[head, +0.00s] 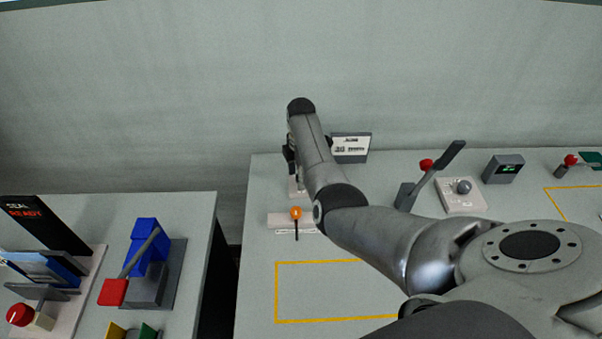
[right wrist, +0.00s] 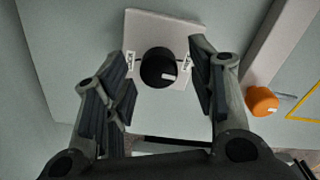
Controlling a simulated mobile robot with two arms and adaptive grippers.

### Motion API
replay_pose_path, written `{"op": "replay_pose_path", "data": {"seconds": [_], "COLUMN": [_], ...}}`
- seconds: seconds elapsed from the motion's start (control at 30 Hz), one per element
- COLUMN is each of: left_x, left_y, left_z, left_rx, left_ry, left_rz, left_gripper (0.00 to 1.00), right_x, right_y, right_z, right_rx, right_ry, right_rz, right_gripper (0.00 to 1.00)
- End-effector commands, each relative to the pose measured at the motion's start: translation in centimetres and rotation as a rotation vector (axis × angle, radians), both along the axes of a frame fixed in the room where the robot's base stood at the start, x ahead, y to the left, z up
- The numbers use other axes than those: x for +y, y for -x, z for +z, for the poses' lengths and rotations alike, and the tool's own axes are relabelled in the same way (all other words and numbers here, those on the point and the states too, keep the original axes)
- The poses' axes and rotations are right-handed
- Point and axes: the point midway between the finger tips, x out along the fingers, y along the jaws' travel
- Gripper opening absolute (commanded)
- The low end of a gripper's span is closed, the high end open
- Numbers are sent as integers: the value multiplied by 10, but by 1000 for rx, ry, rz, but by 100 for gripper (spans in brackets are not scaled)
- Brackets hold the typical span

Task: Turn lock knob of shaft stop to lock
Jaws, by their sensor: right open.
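The lock knob (right wrist: 157,66) is a round black knob with a short white mark, on a pale plate (right wrist: 158,22) in the right wrist view. The white mark points to the right and slightly down in that view. Small labels stand left and right of the knob; their words are too small to read surely. My right gripper (right wrist: 155,74) is open, with one finger on each side of the knob and a gap visible on both sides. In the head view my right gripper (head: 290,158) is mostly hidden behind my arm, above the plate (head: 293,187). My left gripper is out of view.
An orange ball knob (head: 295,212) on a pale base is close in front of the plate, and it also shows in the right wrist view (right wrist: 262,101). A small sign (head: 351,146) stands behind. A red-knobbed lever (head: 426,165) stands to the right. A yellow-outlined area in front is clear.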

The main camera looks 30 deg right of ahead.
Motion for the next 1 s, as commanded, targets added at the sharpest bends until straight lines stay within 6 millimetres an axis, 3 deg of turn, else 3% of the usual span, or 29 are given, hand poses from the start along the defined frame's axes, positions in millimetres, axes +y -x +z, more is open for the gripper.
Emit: {"op": "replay_pose_path", "data": {"seconds": [0.17, 0.53, 1.0], "left_x": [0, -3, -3], "left_y": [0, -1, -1], "left_z": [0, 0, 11], "left_rx": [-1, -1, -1], "left_ry": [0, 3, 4], "left_rz": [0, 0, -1], "left_gripper": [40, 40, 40], "right_x": [0, 0, -1], "right_y": [0, 0, 0], "right_z": [0, 0, 3], "right_rx": [0, 0, 2], "right_ry": [0, 0, 1], "right_rz": [-1, -1, -120], "right_gripper": [51, 5, 5]}}
